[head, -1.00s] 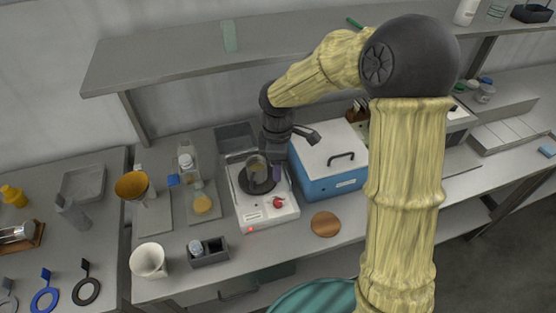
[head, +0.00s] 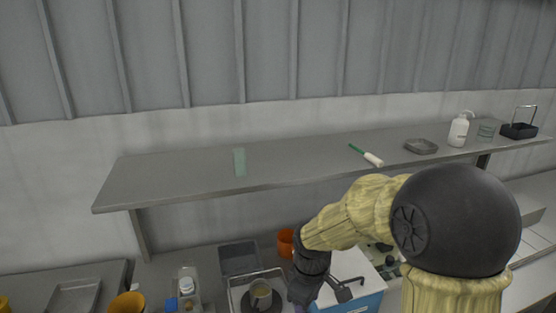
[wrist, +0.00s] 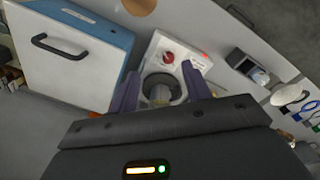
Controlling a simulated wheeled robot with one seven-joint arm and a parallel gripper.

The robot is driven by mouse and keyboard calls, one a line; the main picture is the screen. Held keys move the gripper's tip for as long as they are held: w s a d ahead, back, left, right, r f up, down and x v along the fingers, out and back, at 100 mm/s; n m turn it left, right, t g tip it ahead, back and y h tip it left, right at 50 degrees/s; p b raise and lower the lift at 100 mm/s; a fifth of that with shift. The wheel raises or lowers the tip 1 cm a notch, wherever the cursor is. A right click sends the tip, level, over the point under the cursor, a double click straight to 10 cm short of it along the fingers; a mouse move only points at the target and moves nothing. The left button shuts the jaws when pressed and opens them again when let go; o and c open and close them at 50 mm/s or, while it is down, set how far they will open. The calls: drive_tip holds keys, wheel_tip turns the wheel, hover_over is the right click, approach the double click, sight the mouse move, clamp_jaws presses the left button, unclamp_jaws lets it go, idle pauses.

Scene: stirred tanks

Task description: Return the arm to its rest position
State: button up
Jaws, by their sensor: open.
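My gripper (wrist: 163,92) is open in the wrist view, its two purple fingers spread apart with nothing held between them. Beyond the fingers stands a glass beaker (wrist: 160,95) on the dark round plate of the white stirrer (wrist: 158,47).
A blue box with a white handled lid (wrist: 70,45) stands close to the stirrer. A grey bin (head: 239,260) and an orange container (head: 286,242) are behind. The grey shelf (head: 300,165) overhangs the bench, carrying a wash bottle (head: 458,131) and a tray (head: 420,146).

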drive_tip(key=s+d+m+t, duration=0.1)
drive_tip(key=s+d+m, duration=0.7)
drive_tip(key=m, duration=0.3)
drive_tip(key=shift+s+d+t, duration=0.25)
drive_tip(key=shift+s+t, duration=0.15)
drive_tip(key=shift+s, duration=0.2)
drive_tip(key=shift+r, duration=0.1)
